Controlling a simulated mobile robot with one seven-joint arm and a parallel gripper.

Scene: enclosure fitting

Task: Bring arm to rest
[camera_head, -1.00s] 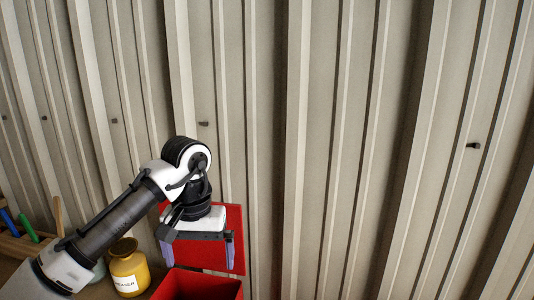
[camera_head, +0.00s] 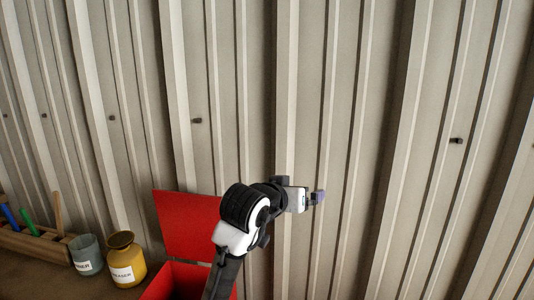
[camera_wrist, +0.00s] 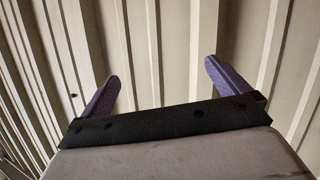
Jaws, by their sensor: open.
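My gripper (camera_head: 319,197) is raised in front of the corrugated wall, to the right of the red box, and points to the right in the head view. In the wrist view its two purple fingers (camera_wrist: 168,88) stand wide apart with nothing between them. Only the wall shows beyond the fingertips. My arm rises from the bottom edge of the head view and hides part of the red box.
A red box (camera_head: 175,282) with its lid (camera_head: 187,225) raised stands low at the left. A yellow jar (camera_head: 126,262), a grey labelled cup (camera_head: 87,254) and a wooden rack (camera_head: 38,246) with several coloured tools stand left of it. The corrugated wall (camera_head: 350,90) closes off the back.

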